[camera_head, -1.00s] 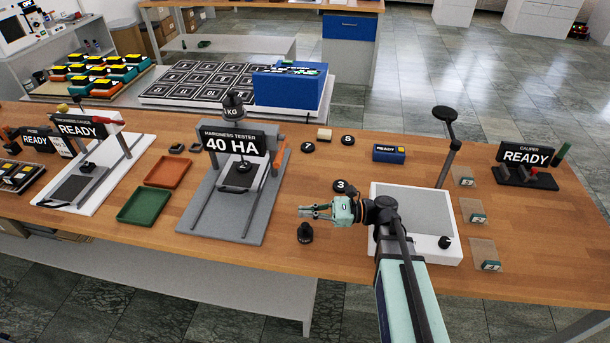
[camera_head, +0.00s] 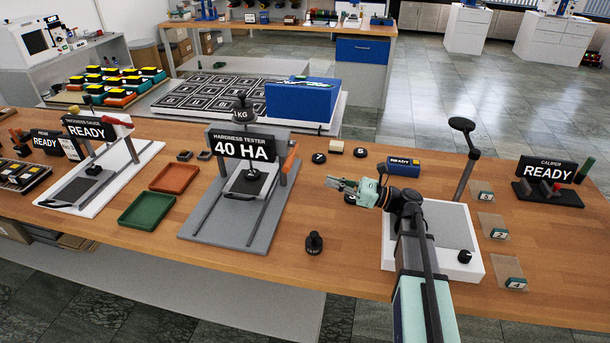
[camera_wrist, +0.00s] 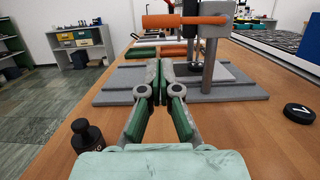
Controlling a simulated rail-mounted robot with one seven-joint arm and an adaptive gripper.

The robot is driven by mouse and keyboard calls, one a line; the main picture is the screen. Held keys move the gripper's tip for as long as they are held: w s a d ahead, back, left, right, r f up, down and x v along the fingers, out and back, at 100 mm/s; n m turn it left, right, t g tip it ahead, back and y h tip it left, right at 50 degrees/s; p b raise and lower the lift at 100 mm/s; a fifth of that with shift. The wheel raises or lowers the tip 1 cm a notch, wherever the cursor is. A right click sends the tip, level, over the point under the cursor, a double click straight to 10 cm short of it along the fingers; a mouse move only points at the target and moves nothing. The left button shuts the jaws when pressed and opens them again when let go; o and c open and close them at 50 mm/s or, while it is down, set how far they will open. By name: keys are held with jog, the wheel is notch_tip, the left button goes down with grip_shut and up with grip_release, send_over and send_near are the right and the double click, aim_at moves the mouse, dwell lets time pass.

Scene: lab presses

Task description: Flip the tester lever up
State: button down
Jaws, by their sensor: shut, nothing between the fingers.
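The hardness tester (camera_head: 232,225) is a grey stand with a sign reading 40 HA and a 1KG weight on top. Its orange lever (camera_head: 290,158) is on the right side of the frame, at a slant in the head view. In the wrist view the orange lever (camera_wrist: 172,20) lies nearly level, reaching left from the grey upright post (camera_wrist: 210,60). My gripper (camera_head: 336,184) is shut and empty, right of the tester and apart from the lever. In the wrist view my gripper (camera_wrist: 160,70) points at the tester base, with the lever higher and beyond the fingertips.
A black weight (camera_head: 314,242) stands on the bench in front of my gripper; it also shows in the wrist view (camera_wrist: 88,138). A black disc marked 7 (camera_head: 319,158) lies behind my gripper. A white-framed plate device (camera_head: 470,262) is at right. Bare wood separates gripper and tester.

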aim_at(291, 157)
jog(key=p+x, duration=0.2)
jog(key=x, duration=0.8)
jog(key=shift+p, duration=0.35)
jog(key=shift+s+r, duration=0.1)
